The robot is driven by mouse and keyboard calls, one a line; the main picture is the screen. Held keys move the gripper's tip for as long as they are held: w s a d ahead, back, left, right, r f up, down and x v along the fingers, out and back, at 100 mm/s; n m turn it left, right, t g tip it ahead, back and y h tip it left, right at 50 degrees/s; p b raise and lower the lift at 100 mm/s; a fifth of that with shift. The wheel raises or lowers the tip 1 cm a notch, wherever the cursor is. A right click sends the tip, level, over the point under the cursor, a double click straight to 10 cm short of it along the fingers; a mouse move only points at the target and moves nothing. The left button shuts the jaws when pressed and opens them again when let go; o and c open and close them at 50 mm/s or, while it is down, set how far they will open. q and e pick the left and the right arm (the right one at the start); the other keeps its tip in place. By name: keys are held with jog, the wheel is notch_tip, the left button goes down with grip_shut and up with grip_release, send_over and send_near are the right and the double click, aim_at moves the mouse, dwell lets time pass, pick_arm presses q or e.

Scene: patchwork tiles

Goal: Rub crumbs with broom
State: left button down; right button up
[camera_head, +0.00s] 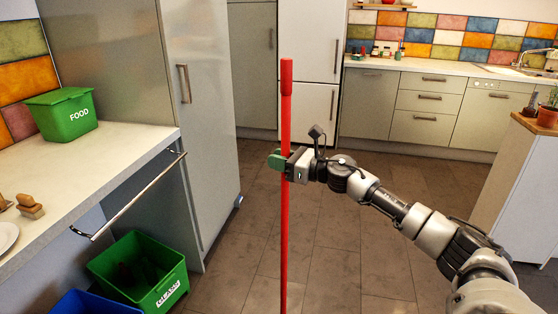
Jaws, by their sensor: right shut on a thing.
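A red broom (284,230) stands nearly upright in the middle of the view. Only its long handle shows; its lower end runs out of the bottom of the picture, so the bristles are hidden. My right gripper (286,163) is shut around the handle, a little below its top end. My right arm reaches in from the lower right. No crumbs can be made out on the dark tiled floor (340,262). My left gripper is not in view.
A counter (75,170) with a green FOOD box (63,114) and a towel bar (135,196) is at left. A green bin (150,262) and a blue bin (90,303) stand below. Cabinets (418,110) line the back. The middle floor is clear.

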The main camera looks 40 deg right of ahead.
jog(key=shift+r+p, duration=1.9)
jog(key=shift+r, duration=1.05)
notch_tip(320, 180, up, 3)
jog(key=shift+p, duration=1.05)
jog(key=shift+a, duration=0.1)
